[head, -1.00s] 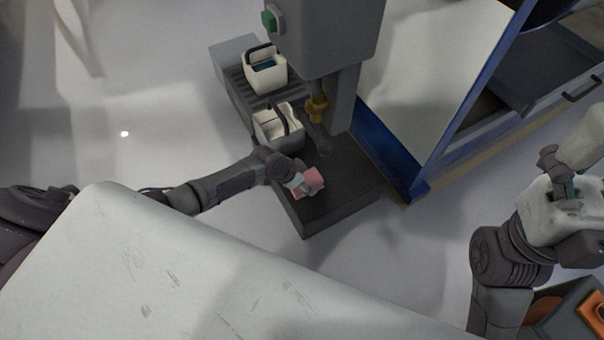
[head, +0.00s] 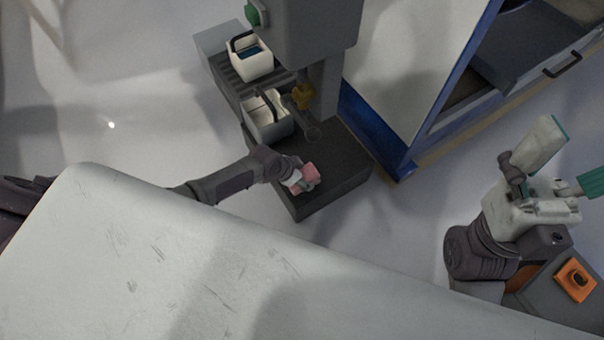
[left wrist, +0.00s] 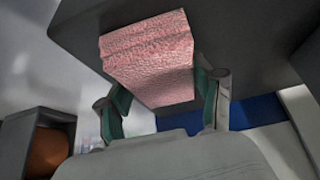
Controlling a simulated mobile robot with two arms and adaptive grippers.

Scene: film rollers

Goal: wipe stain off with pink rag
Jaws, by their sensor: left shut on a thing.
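The pink rag (head: 309,172) is held in my left gripper (head: 303,178) at the front part of the machine's dark flat base (head: 330,192). In the left wrist view the rag (left wrist: 150,58) is a folded, textured block between the teal finger pads. The dark base (left wrist: 240,38) lies behind it. I cannot tell whether the rag touches the surface. No stain can be made out; the rag and gripper cover part of the base. My right gripper (head: 568,160) is at the right, its teal-tipped fingers spread apart and empty.
Two white baskets with dark handles, one farther (head: 250,62) and one nearer (head: 267,118), stand beside the machine column (head: 325,85). A blue-edged cabinet (head: 400,70) stands to the right. Open floor (head: 110,90) lies at left.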

